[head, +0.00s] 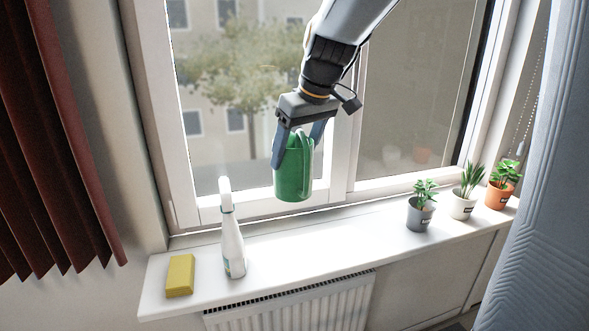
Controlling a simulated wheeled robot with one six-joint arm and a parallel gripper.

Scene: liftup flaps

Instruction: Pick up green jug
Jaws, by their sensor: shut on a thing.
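The green jug (294,180) is in the middle of the head view, upright, in front of the window. My gripper (296,146) comes from above and is shut on the jug, with one finger on its left side and the other at its upper right. The jug appears to hang above the white windowsill (320,240), with a gap below its base. Parts of its upper sides are hidden behind the fingers.
A white spray bottle (232,240) and a yellow sponge (180,275) are on the sill at left. Three potted plants, in a grey pot (419,215), a white pot (461,206) and an orange pot (499,195), stand at right. The middle of the sill is clear.

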